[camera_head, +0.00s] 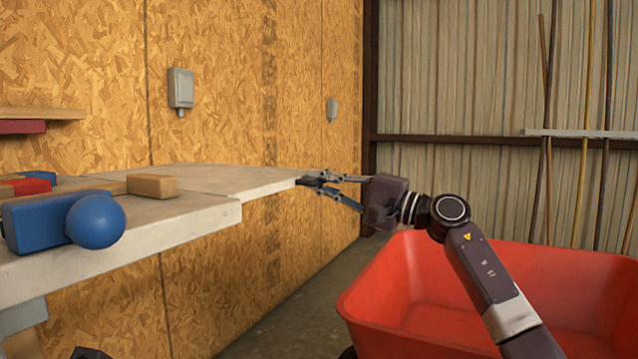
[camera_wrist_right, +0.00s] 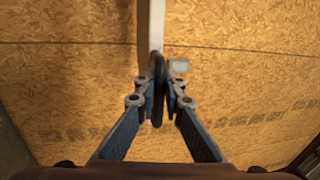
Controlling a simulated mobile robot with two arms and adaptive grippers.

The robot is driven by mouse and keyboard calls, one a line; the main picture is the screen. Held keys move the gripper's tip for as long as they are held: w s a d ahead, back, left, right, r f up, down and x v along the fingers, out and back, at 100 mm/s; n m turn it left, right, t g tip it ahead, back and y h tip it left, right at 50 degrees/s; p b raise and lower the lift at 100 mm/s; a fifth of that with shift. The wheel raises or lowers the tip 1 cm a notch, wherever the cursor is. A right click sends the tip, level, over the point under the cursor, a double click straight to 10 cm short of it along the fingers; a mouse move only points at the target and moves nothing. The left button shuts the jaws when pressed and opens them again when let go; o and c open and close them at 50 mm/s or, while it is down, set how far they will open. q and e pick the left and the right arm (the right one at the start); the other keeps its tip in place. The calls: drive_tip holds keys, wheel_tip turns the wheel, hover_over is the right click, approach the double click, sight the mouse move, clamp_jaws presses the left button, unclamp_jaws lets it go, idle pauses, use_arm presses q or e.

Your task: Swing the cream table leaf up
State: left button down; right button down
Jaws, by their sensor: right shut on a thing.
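The cream table leaf (camera_head: 232,179) extends from the right end of the pale worktop (camera_head: 150,222) and looks about level with it. My right gripper (camera_head: 312,183) is at the leaf's outer right end. In the right wrist view the gripper (camera_wrist_right: 160,98) is shut on a dark part (camera_wrist_right: 158,75) at the leaf's end, perhaps a handle. The leaf shows edge-on there as a pale strip (camera_wrist_right: 157,24). The leaf's underside and any support beneath it are hidden.
A blue ball (camera_head: 95,222), a blue block (camera_head: 40,222), a wooden block (camera_head: 152,186) and a red block (camera_head: 28,187) are on the worktop. A large red tub (camera_head: 400,290) stands below my right arm. A chipboard wall (camera_head: 230,70) rises behind the leaf.

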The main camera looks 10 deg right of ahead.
drive_tip(key=c, duration=2)
unclamp_jaws()
drive_tip(key=shift+s+d+r, duration=0.15)
drive_tip(key=shift+s+r, duration=0.05)
drive_tip(key=v, duration=1.2)
drive_tip(key=shift+f, duration=0.1)
